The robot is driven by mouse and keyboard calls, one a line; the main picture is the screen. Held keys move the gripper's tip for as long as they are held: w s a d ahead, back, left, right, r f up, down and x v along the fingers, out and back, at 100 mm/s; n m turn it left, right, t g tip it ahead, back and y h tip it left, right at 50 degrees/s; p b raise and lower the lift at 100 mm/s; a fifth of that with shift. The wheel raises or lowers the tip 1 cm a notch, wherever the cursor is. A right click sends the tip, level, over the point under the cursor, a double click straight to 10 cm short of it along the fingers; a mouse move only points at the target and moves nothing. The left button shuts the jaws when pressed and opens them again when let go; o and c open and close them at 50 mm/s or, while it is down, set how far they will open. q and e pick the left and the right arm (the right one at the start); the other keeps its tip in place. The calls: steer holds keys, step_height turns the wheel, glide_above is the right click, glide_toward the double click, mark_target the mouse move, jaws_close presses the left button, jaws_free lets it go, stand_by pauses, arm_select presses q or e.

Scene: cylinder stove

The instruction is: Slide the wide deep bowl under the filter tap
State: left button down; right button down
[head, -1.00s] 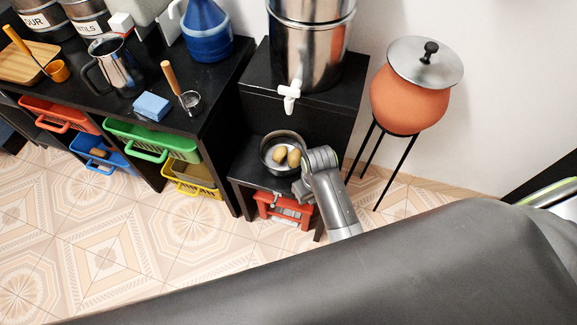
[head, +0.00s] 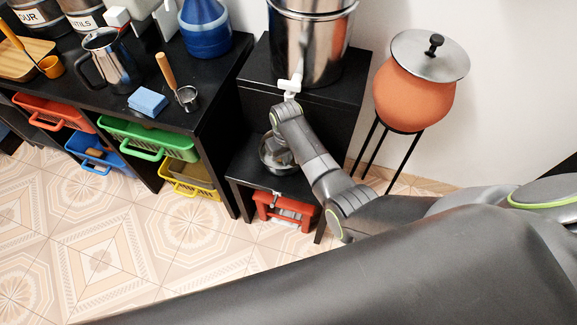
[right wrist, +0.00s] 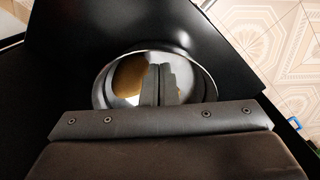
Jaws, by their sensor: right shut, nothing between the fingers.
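The wide deep bowl (head: 265,159), metal and round, stands on the low black shelf, partly hidden behind my right arm. In the right wrist view the bowl (right wrist: 207,85) has a brown item (right wrist: 127,78) inside. My right gripper (right wrist: 159,78) is shut and empty, with its fingers seen across the bowl's opening; I cannot tell whether they touch it. In the head view the gripper (head: 281,157) is at the bowl, partly covered by my wrist. The white filter tap (head: 290,86) is on the steel filter (head: 310,45), above the shelf. My left gripper is not in view.
The low shelf (head: 245,170) has a red item (head: 283,212) beneath it. A taller black stand (head: 335,93) carries the filter. An orange clay pot (head: 412,98) stands on thin legs at right. A black counter with baskets is at left.

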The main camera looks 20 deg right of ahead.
step_height(320, 180, down, 3)
steer(key=shift+r+b, duration=0.1)
steer(key=shift+b, duration=0.25)
steer(key=shift+s+d+r+p, duration=0.1)
steer(key=shift+s+p, duration=0.2)
steer(key=shift+s, duration=0.2)
steer(key=shift+s+r+p, duration=0.15)
steer(key=shift+s+p, duration=0.1)
steer(key=shift+p, duration=0.25)
steer(key=shift+s+d+r+p, duration=0.1)
steer(key=shift+s+d+p, duration=0.05)
steer(key=shift+s+p, duration=0.3)
steer(key=shift+s+d+p, duration=0.1)
steer(key=shift+s+p, duration=0.5)
steer(key=shift+p, duration=0.3)
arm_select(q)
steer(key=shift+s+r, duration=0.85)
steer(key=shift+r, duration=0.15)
arm_select(e)
steer(key=shift+s+f, duration=0.1)
steer(key=shift+f, duration=0.15)
